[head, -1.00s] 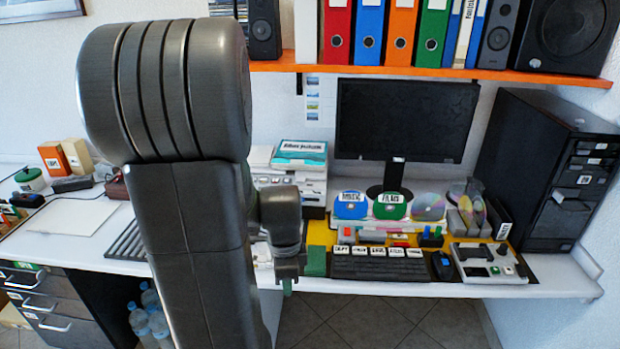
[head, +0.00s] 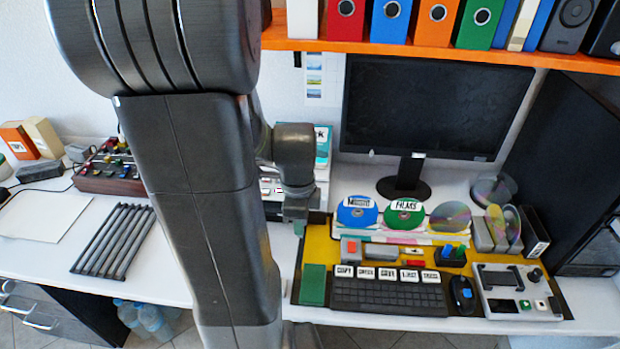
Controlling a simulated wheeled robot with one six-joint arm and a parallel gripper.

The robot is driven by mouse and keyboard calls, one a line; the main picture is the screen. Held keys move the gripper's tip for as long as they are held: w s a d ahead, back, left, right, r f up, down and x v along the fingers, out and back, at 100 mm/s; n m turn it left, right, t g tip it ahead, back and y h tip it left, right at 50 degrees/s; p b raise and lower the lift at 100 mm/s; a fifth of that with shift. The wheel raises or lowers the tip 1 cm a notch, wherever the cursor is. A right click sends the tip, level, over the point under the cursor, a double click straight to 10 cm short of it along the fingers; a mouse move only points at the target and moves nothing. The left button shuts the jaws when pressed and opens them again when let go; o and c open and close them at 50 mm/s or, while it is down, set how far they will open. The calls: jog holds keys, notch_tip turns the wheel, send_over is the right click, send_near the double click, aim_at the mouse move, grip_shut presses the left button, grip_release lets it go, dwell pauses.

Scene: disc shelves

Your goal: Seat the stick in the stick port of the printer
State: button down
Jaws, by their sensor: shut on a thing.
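The stick appears apart from the printer.
Discs and a monitor (head: 435,105) stand behind. A dark slatted rack (head: 113,241) lies left. An orange shelf (head: 400,54) runs above.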

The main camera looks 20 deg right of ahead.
jog(key=w+d+p, duration=0.1)
jog(key=w+d, duration=0.1)
jog(key=w, duration=0.3)
jog(key=w+d+p, duration=0.1)
jog(key=w+d, duration=0.2)
jog(key=w, duration=0.2)
jog(key=w+d+p, duration=0.1)
jog(key=w+d, duration=0.1)
jog(key=w, duration=0.4)
jog(key=shift+d, duration=0.4)
jog(key=shift+w+f+p, duration=0.1)
jog(key=shift+f+p, duration=0.35)
jog(key=shift+f, duration=1.3)
jog(key=shift+f, duration=0.1)
jog(key=c, duration=1.9)
grip_release()
jog(key=shift+f, duration=0.1)
jog(key=shift+c, duration=0.2)
jog(key=shift+o, duration=0.7)
